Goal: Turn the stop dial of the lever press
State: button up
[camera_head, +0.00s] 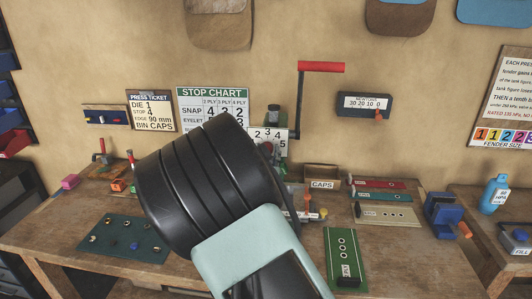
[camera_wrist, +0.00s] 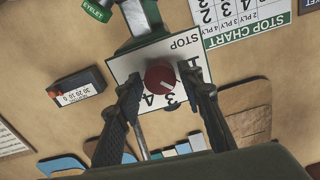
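The stop dial's red knob (camera_wrist: 160,76) sits on a white plate (camera_wrist: 128,68) marked STOP, with numbers around it, in the wrist view. My gripper (camera_wrist: 164,78) is open, one finger on each side of the knob, with a visible gap at both sides. Which number the knob's mark points at is unclear; the right finger covers part of the plate. The green lever press (camera_head: 274,114) stands at the back of the bench, its crank with red handle (camera_head: 321,67) raised. In the head view my dark arm hides the gripper and much of the press.
The stop chart (camera_head: 213,105) and press ticket (camera_head: 151,112) hang left of the press. The ticket reads DIE 1, STOP 4. A counter box (camera_head: 365,104) hangs to the right. A caps bin (camera_head: 322,172) and coloured strips (camera_head: 380,196) lie on the bench right of the press.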

jog(key=c, duration=0.7)
jog(key=shift+c, duration=0.2)
jog(key=shift+f+m+b, duration=0.15)
jog(key=shift+m+b, duration=0.15)
jog(key=shift+b, duration=0.4)
jog(key=m+b, duration=0.1)
jog(key=b, duration=0.2)
jog(key=shift+f+m+b, duration=0.2)
jog(key=shift+m+b, duration=0.15)
jog(key=shift+m, duration=0.05)
jog(key=m+b, duration=0.3)
jog(key=b, duration=0.3)
jog(key=m+b, duration=0.5)
jog(key=b, duration=0.3)
jog(key=shift+m, duration=0.4)
jog(key=m+b, duration=0.3)
jog(key=shift+r, duration=0.15)
jog(key=shift+r+m+b, duration=0.15)
jog(key=shift+m+b, duration=0.65)
